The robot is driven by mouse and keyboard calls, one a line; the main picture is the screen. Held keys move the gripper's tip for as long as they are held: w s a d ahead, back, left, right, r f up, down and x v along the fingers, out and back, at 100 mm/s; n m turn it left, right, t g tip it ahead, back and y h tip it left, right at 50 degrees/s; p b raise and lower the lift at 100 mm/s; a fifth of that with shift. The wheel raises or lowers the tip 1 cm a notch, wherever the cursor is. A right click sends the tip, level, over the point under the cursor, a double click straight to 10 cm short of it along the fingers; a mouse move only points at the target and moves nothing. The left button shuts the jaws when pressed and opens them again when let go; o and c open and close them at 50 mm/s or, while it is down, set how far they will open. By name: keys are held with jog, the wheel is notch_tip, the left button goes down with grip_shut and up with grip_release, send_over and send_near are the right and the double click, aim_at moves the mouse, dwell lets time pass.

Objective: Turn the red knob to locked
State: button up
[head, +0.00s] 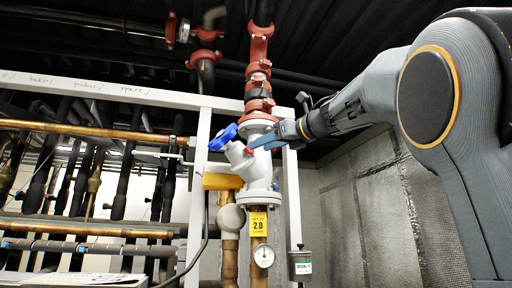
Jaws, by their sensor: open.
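The red knob (249,151) is a small red part on the side of the white valve body (258,170). Only a little of it shows, just below and left of my fingertips. My gripper (254,144) reaches in from the right with its blue fingers pointing left at the knob. Its jaws are open. The fingertips are at or very near the knob; I cannot tell whether they touch it. The knob's turned position and any lock marking cannot be made out.
A blue handwheel (223,137) sits close left of the knob. Red pipe couplings (259,75) rise above the valve. A yellow tag (258,222) and a round gauge (263,256) are below. A white frame post (292,195) stands close behind on the right.

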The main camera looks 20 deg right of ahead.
jog(key=shift+x, duration=1.6)
jog(key=shift+c, duration=0.3)
jog(key=c, duration=1)
jog(key=shift+p, duration=0.3)
jog(key=shift+m, duration=0.3)
jog(key=m+p, duration=0.8)
jog(key=p, duration=0.1)
jog(key=m+p, duration=0.9)
jog(key=shift+s+a+r+p, duration=0.1)
jog(key=shift+a+r+p, duration=0.1)
jog(key=shift+p, duration=0.2)
jog(key=shift+f+m, duration=0.1)
jog(key=shift+m, duration=0.3)
